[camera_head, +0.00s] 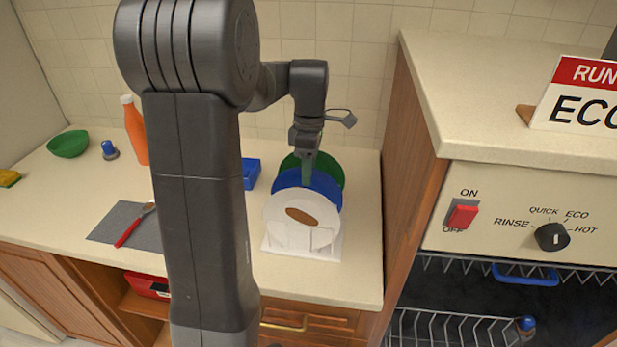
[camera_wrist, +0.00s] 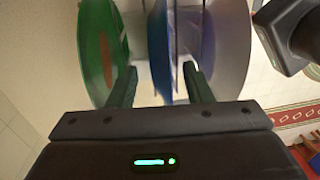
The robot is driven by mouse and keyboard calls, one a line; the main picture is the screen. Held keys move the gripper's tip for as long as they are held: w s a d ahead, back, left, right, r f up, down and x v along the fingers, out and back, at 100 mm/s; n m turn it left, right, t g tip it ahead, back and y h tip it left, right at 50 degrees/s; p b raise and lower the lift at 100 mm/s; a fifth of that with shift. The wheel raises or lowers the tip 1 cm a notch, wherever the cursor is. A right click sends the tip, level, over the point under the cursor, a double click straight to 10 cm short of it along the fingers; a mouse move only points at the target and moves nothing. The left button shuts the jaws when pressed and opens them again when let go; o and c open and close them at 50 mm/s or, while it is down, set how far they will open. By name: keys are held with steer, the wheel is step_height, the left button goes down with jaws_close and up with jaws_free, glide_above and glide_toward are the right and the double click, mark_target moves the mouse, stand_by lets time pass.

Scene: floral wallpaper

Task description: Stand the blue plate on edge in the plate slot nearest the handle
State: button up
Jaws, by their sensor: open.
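The blue plate (camera_head: 330,190) stands on edge between a green plate (camera_head: 333,165) and a white plate (camera_head: 285,213) in a white holder (camera_head: 285,243) on the counter. My gripper (camera_head: 306,170) is open at the blue plate's upper edge. The green plate (camera_wrist: 95,50) is left and the white plate (camera_wrist: 230,45) right. A blue handle (camera_head: 525,275) is on a wire rack (camera_head: 440,265) in the dishwasher; its slots are unclear.
A wooden side panel (camera_head: 405,170) rises right of the plates. A blue box (camera_head: 251,172) stands left of them. An orange bottle (camera_head: 135,135), green bowl (camera_head: 68,144) and red-handled utensil (camera_head: 128,232) are farther left. A lower wire rack (camera_head: 440,325) shows in the dishwasher.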

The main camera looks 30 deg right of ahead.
steer(key=shift+s+a+f, duration=0.1)
steer(key=shift+f, duration=1.4)
jaws_close()
steer(key=shift+r+p, duration=1.6)
steer(key=shift+r, duration=0.05)
steer(key=shift+r+p, duration=2.15)
steer(key=shift+r, duration=0.4)
steer(key=shift+r+p, duration=0.75)
steer(key=shift+r, duration=1.6)
